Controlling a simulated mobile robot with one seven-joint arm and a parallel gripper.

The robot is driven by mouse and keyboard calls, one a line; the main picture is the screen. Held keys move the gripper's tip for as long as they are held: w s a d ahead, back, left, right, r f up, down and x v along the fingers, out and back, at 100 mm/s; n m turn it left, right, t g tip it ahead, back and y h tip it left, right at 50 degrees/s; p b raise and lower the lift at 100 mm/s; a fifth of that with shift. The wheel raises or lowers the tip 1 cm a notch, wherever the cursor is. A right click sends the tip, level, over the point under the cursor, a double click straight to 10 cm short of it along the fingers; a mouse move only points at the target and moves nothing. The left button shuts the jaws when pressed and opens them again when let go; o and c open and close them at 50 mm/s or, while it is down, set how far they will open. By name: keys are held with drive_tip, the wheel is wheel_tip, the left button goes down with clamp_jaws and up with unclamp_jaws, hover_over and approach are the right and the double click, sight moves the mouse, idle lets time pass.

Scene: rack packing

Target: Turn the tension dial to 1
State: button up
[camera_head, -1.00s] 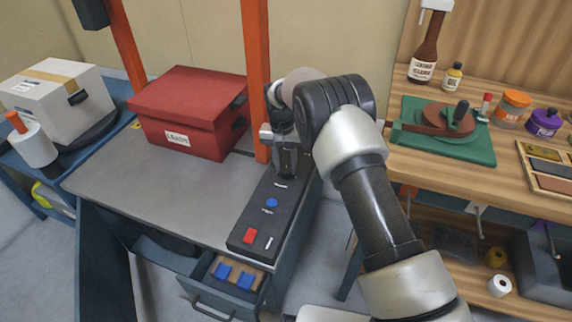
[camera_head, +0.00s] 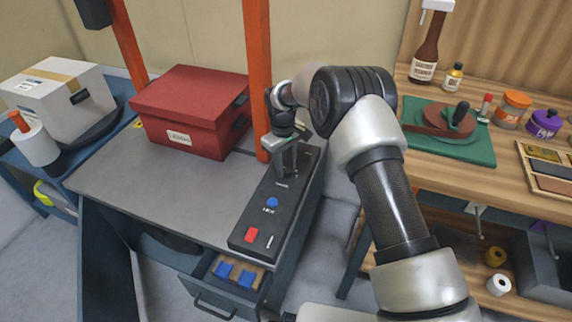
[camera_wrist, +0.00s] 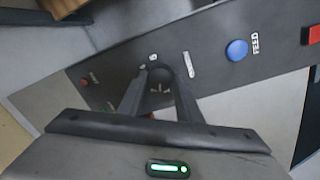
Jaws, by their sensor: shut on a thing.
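The tension dial (camera_wrist: 158,74) is a small dark round knob on the black control panel (camera_wrist: 210,52), with pale marks around it in the wrist view. My gripper (camera_wrist: 160,92) is shut on the dial, one finger on each side of it. In the head view my gripper (camera_head: 284,172) points down at the far part of the panel (camera_head: 262,222) and hides the dial. The dial's pointer and most of its numbers are too small or covered to read.
A blue FEED button (camera_wrist: 237,50) and a red button (camera_head: 251,235) sit on the panel's near part. An orange post (camera_head: 257,80) and a red box (camera_head: 190,110) stand close left of my gripper. An open drawer (camera_head: 228,283) juts out below.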

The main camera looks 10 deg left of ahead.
drive_tip(key=shift+n, duration=1.7)
drive_tip(key=o, duration=1)
drive_tip(key=shift+o, duration=0.2)
wheel_tip(320, 180, up, 18)
drive_tip(key=s+p, duration=0.1)
drive_tip(key=p, duration=0.2)
drive_tip(key=shift+a+f, duration=0.15)
drive_tip(key=shift+f, duration=0.1)
